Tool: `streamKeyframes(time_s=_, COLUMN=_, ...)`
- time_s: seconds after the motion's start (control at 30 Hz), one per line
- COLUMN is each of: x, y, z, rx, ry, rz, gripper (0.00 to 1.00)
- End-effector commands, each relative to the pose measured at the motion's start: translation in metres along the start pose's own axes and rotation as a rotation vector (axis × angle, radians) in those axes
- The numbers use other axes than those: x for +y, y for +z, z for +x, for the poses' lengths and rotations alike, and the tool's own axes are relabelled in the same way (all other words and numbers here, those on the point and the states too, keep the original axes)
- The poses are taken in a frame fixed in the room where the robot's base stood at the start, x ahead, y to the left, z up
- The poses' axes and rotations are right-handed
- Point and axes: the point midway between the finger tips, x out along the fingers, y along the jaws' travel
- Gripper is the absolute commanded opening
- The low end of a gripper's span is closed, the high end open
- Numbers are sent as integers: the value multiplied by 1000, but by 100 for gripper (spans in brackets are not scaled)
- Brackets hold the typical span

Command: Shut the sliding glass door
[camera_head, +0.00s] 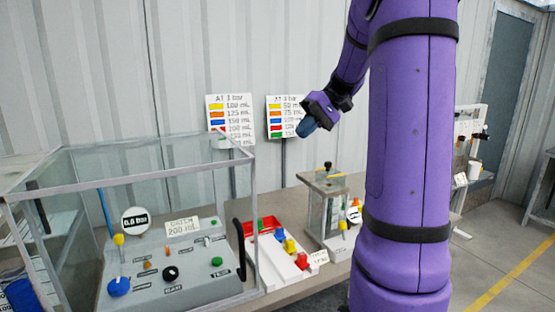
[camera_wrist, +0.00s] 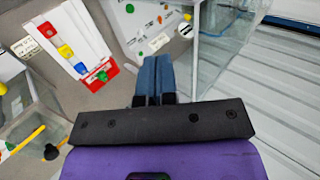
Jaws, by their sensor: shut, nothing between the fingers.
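A glass enclosure with a grey metal frame (camera_head: 150,172) stands at the left of the bench in the head view. A curved black handle (camera_head: 240,246) is at its right side by the front edge; it seems to belong to the sliding glass door. The clear glass makes it hard to tell how far the door is open. My gripper (camera_head: 306,127) is above and right of the enclosure, in the air, apart from it. Its blue fingers are shut and empty. In the wrist view the fingertips (camera_wrist: 152,72) point down over the bench, and a glass pane (camera_wrist: 215,50) is to their right.
A grey control panel (camera_head: 180,262) with knobs is inside the enclosure. A red-and-white tray (camera_head: 271,252) with coloured blocks and a glass-sided stand (camera_head: 323,208) are right of it. Two signs (camera_head: 231,112) stand behind. Air around my gripper is clear.

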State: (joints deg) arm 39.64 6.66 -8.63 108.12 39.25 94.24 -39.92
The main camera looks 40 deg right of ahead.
Motion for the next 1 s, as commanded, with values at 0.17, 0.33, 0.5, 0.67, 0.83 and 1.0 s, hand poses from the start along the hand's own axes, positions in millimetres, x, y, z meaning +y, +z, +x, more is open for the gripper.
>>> streamKeyframes(time_s=0.17, x=1, y=-1, z=12, rx=-1, ry=-5, rz=-1, gripper=0)
streamKeyframes(time_s=0.33, x=0, y=0, z=41, rx=-1, ry=-5, rz=0, gripper=0)
streamKeyframes(time_s=0.5, x=0, y=0, z=73, rx=-3, ry=-4, rz=0, gripper=0)
streamKeyframes(time_s=0.67, x=0, y=0, z=102, rx=-3, ry=-3, rz=1, gripper=0)
streamKeyframes(time_s=0.83, x=-17, y=0, z=118, rx=-1, ry=-3, rz=-1, gripper=0)
streamKeyframes(time_s=1.0, x=-25, y=0, z=127, rx=0, ry=-2, rz=-2, gripper=0)
